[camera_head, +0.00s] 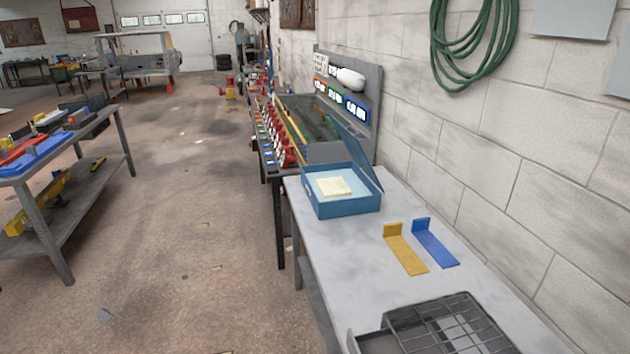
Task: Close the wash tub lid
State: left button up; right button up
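A blue open-topped box, which looks like the wash tub (346,208), stands at the far end of the grey bench. Its lid (362,160) stands up, open, along the right and back side of the box. A pale cream block or cloth (334,187) shows in the box's opening. Neither of my grippers shows in the camera_head view.
The grey bench (352,274) runs along a block wall. A yellow bracket (406,252) and a blue bracket (436,246) lie in its middle. A dark wire rack (445,328) sits at the near end. Bare bench surrounds the brackets.

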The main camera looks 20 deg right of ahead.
aim_at(356, 148)
jog(key=k, duration=0.5)
jog(key=u, duration=1)
jog(key=i, duration=3.6)
jog(key=z, duration=2.95)
